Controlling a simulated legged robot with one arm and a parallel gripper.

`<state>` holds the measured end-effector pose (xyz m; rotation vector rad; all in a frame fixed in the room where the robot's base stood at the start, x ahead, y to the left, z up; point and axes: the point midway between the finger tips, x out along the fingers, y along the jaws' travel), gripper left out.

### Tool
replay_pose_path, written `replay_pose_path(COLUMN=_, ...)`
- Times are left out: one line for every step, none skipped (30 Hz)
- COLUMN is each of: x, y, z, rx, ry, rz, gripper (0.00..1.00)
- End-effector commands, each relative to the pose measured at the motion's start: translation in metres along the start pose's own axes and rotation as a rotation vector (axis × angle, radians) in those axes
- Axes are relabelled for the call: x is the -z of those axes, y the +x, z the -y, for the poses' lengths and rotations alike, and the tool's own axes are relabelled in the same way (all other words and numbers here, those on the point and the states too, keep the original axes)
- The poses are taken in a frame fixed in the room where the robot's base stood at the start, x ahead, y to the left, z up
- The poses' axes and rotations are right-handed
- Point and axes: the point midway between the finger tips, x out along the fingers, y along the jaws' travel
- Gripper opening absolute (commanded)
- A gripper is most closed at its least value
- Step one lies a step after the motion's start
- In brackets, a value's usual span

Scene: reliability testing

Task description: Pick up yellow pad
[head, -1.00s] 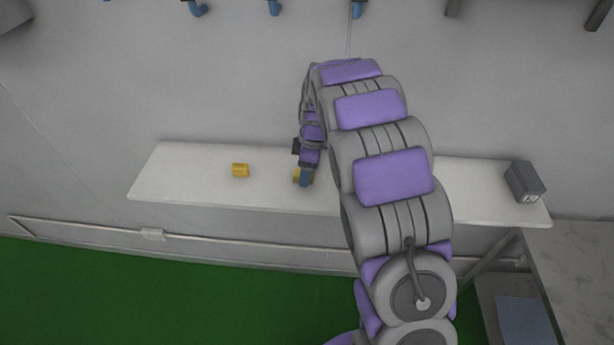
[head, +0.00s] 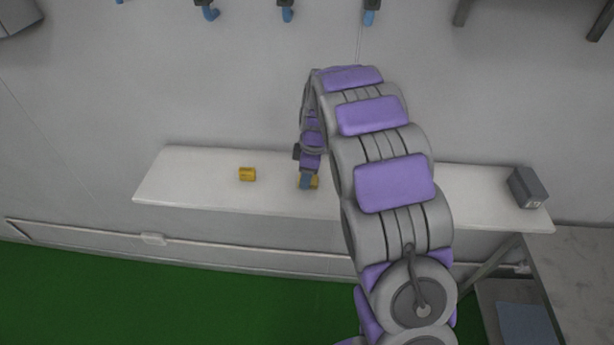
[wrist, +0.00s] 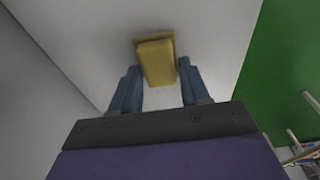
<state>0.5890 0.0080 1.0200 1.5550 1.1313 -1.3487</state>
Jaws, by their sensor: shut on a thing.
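The yellow pad (wrist: 155,62) is a small yellow block with a wider yellow part behind it. In the wrist view it sits between the tips of my gripper's two blue fingers (wrist: 158,68), with the white shelf surface around it. My gripper is shut on the pad. I cannot tell whether the pad still touches the shelf.
A second small yellow object (head: 247,174) lies on the white shelf (head: 190,178) to the left. A dark grey box (head: 528,187) stands at the shelf's right end. Blue hooks (head: 287,14) line the wall above. Green floor (head: 150,295) lies below the shelf.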

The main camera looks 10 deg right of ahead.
Motion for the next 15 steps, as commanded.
replay_pose_path(x=-0.002, y=-0.002, z=-0.001, rx=-0.001, ry=0.002, rz=-0.002, gripper=0.16)
replay_pose_path(x=-0.002, y=-0.004, z=-0.001, rx=-0.001, ry=0.002, rz=-0.003, gripper=0.16)
replay_pose_path(x=-0.003, y=-0.006, z=-0.002, rx=0.000, ry=0.002, rz=-0.004, gripper=0.16)
replay_pose_path(x=-0.004, y=-0.009, z=-0.002, rx=-0.001, ry=0.002, rz=-0.005, gripper=0.16)
replay_pose_path(x=-0.004, y=-0.011, z=-0.002, rx=-0.001, ry=0.002, rz=-0.006, gripper=0.16)
replay_pose_path(x=-0.004, y=-0.015, z=-0.003, rx=-0.001, ry=0.002, rz=-0.006, gripper=0.16)
replay_pose_path(x=-0.004, y=-0.019, z=-0.003, rx=-0.002, ry=0.002, rz=-0.007, gripper=0.16)
replay_pose_path(x=-0.003, y=-0.022, z=-0.003, rx=-0.002, ry=0.002, rz=-0.007, gripper=0.16)
replay_pose_path(x=-0.002, y=-0.026, z=-0.003, rx=-0.002, ry=0.002, rz=-0.007, gripper=0.16)
replay_pose_path(x=-0.001, y=-0.029, z=-0.002, rx=-0.003, ry=0.002, rz=-0.006, gripper=0.16)
replay_pose_path(x=0.001, y=-0.032, z=-0.002, rx=-0.003, ry=0.002, rz=-0.005, gripper=0.16)
replay_pose_path(x=0.003, y=-0.037, z=-0.002, rx=-0.003, ry=0.002, rz=-0.003, gripper=0.16)
replay_pose_path(x=0.002, y=-0.038, z=0.001, rx=-0.002, ry=0.002, rz=-0.002, gripper=0.16)
replay_pose_path(x=0.001, y=-0.038, z=0.003, rx=-0.002, ry=0.003, rz=-0.001, gripper=0.16)
replay_pose_path(x=-0.001, y=-0.038, z=0.006, rx=-0.003, ry=0.003, rz=-0.001, gripper=0.16)
